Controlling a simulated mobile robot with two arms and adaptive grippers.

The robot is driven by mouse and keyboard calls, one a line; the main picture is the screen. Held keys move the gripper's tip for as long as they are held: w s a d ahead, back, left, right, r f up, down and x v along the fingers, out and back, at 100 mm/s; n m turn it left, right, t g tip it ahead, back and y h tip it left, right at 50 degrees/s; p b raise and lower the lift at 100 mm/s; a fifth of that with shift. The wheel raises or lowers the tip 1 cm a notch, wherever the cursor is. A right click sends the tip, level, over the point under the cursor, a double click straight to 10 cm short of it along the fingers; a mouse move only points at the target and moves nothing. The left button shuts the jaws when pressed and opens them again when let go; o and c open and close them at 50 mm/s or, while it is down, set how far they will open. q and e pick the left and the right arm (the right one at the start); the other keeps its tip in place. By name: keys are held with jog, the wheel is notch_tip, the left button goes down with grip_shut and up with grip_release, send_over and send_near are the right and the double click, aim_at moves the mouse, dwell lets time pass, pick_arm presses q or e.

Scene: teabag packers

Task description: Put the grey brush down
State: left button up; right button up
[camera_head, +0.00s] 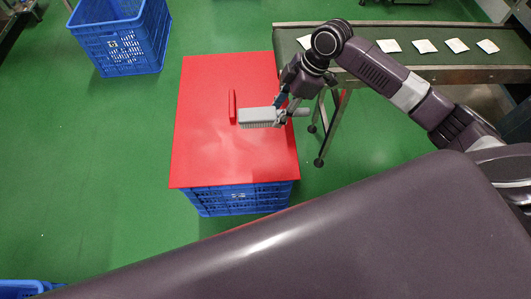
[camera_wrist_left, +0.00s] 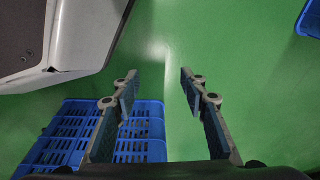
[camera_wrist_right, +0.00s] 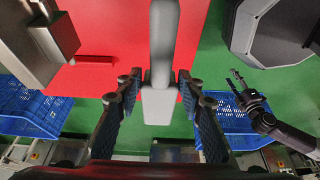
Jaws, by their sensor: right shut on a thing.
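The grey brush (camera_head: 257,117) is over the red board (camera_head: 215,155) in the head view, its wide bristled end pointing left. My right gripper (camera_head: 290,106) is shut on its handle at the right. The right wrist view shows the grey brush (camera_wrist_right: 165,35) running between the fingers of my right gripper (camera_wrist_right: 159,80). I cannot tell whether the brush touches the board. My left gripper (camera_wrist_left: 160,76) is open and empty above the green floor in the left wrist view; the head view does not show it.
A thin red piece (camera_head: 232,106) stands on the board just left of the brush. The board rests on a blue crate (camera_head: 240,200). Another blue crate (camera_head: 122,45) is at the upper left. A conveyor (camera_head: 450,70) with several white packets is at the upper right. The board's front is clear.

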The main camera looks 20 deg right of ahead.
notch_tip(320, 180, down, 14)
jog(key=b, duration=0.2)
jog(key=shift+f+b, duration=0.1)
jog(key=shift+b, duration=0.3)
jog(key=shift+f+b, duration=0.5)
jog(key=shift+f, duration=1.5)
pick_arm(q)
jog(key=w+r+t, duration=0.1)
jog(key=w+r, duration=0.4)
jog(key=r, duration=0.8)
jog(key=shift+w+d+r, duration=0.2)
jog(key=shift+d, duration=0.1)
pick_arm(e)
jog(key=shift+f, duration=0.35)
pick_arm(q)
jog(key=shift+r, duration=0.1)
pick_arm(e)
jog(key=shift+f, duration=0.1)
jog(key=o, duration=1.2)
pick_arm(q)
jog(key=shift+w+r, duration=0.1)
